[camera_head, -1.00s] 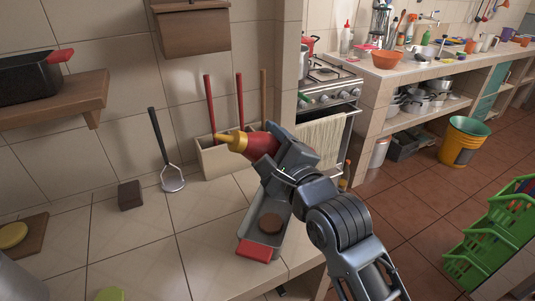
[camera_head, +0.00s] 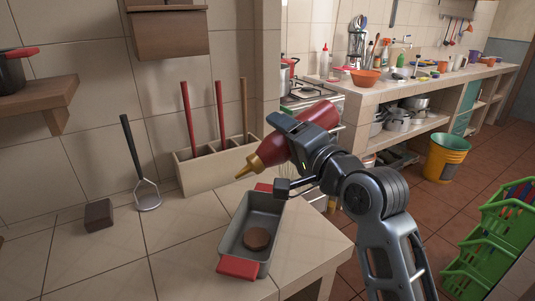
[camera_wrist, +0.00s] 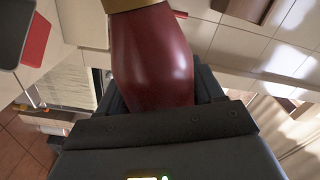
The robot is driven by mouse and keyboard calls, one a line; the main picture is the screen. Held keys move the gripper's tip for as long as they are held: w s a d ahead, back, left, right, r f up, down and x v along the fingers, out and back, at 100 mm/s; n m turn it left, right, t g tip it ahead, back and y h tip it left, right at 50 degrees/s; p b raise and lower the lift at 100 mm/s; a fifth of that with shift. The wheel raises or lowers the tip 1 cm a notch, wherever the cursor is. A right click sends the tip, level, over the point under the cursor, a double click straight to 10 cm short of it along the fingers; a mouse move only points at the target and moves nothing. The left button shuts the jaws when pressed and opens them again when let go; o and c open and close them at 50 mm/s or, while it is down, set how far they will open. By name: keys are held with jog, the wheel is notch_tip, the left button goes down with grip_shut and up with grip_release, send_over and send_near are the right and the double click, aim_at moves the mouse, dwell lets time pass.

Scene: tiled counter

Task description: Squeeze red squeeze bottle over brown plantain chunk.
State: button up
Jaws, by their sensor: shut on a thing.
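The red squeeze bottle (camera_head: 272,151) with a yellow tip is held in my gripper (camera_head: 296,135), which is shut around its body. The bottle lies tilted, its tip pointing left and down, above the far left end of the grey pan. In the wrist view the bottle's red body (camera_wrist: 152,60) fills the middle, between the dark jaws (camera_wrist: 160,100). The brown plantain chunk (camera_head: 256,238) is a round piece lying in the grey pan with red handles (camera_head: 233,238). The tip is apart from the chunk, above and beyond it.
A beige holder (camera_head: 197,172) with several long handles stands behind the pan.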

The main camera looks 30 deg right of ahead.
aim_at(250, 165)
jog(key=d+n+b, duration=0.1)
jog(key=d+b, duration=0.1)
jog(key=d, duration=0.1)
jog(key=shift+f+n, duration=0.15)
jog(key=shift+n, duration=0.15)
jog(key=shift+a+n, duration=0.15)
jog(key=shift+n, duration=0.35)
jog(key=a+n, duration=0.6)
jog(key=n, duration=0.1)
jog(key=a+n+p, duration=0.1)
jog(key=a+n, duration=0.2)
jog(key=shift+s+a+r+n, duration=0.1)
jog(key=shift+a+r+n, duration=0.2)
jog(key=shift+a, duration=0.1)
jog(key=f, duration=0.1)
jog(key=f+b, duration=0.1)
jog(key=f, duration=0.1)
jog(key=shift+a+n+b, duration=0.25)
jog(key=shift+n+b, duration=0.05)
jog(key=shift+b, duration=0.1)
jog(key=shift+f+b, duration=0.35)
jog(key=shift+f, duration=0.3)
jog(key=shift+p, duration=0.35)
jog(key=shift+o, duration=0.9)
jog(key=c, duration=0.7)
